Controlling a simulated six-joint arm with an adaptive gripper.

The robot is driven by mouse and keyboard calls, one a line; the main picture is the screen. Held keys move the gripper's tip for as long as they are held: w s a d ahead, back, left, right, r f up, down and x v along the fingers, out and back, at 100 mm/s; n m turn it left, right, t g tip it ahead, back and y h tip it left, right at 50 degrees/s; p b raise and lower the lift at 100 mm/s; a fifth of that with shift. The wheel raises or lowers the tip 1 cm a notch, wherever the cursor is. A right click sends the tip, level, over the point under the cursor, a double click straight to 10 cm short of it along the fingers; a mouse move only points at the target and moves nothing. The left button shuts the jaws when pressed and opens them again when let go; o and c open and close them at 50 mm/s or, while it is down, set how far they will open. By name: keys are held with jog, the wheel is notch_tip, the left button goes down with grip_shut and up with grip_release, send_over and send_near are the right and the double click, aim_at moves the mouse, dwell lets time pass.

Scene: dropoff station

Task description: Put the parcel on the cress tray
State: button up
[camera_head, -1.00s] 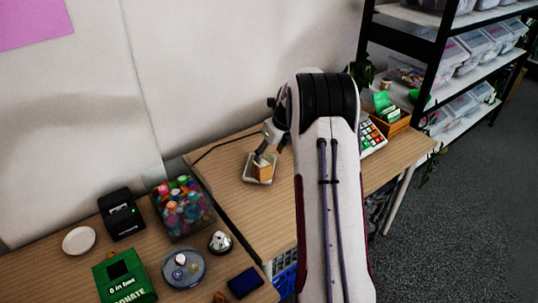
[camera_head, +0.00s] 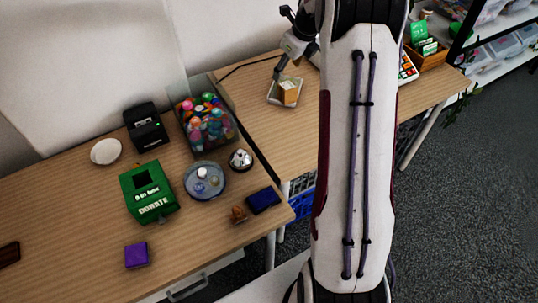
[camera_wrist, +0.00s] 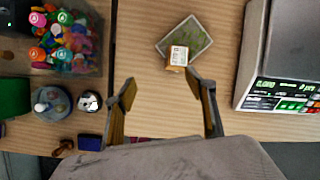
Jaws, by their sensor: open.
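The parcel (camera_head: 288,92), a small tan cardboard box, sits upright on the cress tray (camera_head: 274,95), a shallow pale-rimmed tray on the right-hand table. In the wrist view the parcel (camera_wrist: 178,57) shows a white label on top and covers the near part of the tray (camera_wrist: 197,38), whose bare part looks greenish. My gripper (camera_head: 281,66) is above and behind the parcel in the head view, apart from it. In the wrist view my gripper (camera_wrist: 162,86) has its fingers spread wide with nothing between them.
A scale (camera_wrist: 285,60) stands right of the tray. On the left table are a tub of colourful items (camera_head: 207,122), a green donation box (camera_head: 148,192), a bell (camera_head: 240,160), a blue wallet-like item (camera_head: 263,200) and a purple box (camera_head: 137,255). Table around the tray is clear.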

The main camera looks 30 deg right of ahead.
jog(key=s+a+r+n, duration=1.5)
jog(key=a+r+n, duration=0.1)
jog(key=a, duration=0.3)
jog(key=s+a+n, duration=0.4)
jog(key=s+n, duration=0.4)
jog(key=s, duration=0.3)
jog(key=s+a+f+n+t, duration=0.1)
jog(key=s+a+n, duration=0.4)
jog(key=s+n, duration=0.3)
jog(key=s, duration=0.3)
jog(key=shift+n, duration=0.3)
